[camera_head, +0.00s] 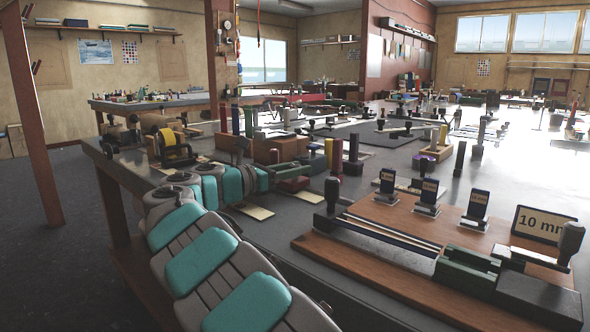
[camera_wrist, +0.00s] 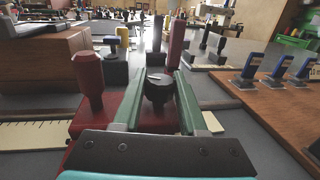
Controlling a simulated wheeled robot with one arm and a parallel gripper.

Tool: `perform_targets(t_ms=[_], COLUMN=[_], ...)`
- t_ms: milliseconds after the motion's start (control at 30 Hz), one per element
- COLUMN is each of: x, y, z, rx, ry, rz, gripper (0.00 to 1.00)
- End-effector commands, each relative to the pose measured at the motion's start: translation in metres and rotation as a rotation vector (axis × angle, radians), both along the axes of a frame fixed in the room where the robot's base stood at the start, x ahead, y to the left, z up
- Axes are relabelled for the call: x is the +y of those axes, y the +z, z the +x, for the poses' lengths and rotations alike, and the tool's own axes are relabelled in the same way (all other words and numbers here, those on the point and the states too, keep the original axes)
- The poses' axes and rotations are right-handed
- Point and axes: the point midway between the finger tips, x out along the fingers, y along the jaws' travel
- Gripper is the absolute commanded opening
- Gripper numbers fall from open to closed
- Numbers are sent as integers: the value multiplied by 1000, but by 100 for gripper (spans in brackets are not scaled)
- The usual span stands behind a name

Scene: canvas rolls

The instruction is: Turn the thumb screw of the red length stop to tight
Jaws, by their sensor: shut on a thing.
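The red length stop (camera_wrist: 92,122) lies below and between my gripper's fingers in the wrist view. A tall dark red knobbed post (camera_wrist: 89,82) stands on its left part. Its black thumb screw (camera_wrist: 158,91) is a round knob with a pale line on top. My gripper (camera_wrist: 159,80) is shut on the thumb screw, one green-grey finger on each side. In the head view, the red stop (camera_head: 294,184) shows small beyond my arm's end, and the screw cannot be made out. The screw's lower part is hidden.
A pale ruler strip (camera_wrist: 30,135) runs under the stop. A brown wooden block (camera_wrist: 45,66) is at left. A wooden board (camera_head: 390,232) with a green clamp, small signs and a "10 mm" plate (camera_head: 541,224) is at right. Several upright posts stand close behind the stop.

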Motion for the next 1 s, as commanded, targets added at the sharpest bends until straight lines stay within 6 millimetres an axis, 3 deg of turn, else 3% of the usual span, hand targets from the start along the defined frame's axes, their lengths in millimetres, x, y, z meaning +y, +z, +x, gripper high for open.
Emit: perform_targets(t_ms=[400,1000], x=[0,-1], y=[0,1], z=[1,1], rx=[-1,0], ry=[-151,-242], rz=[1,-3], gripper=[0,0])
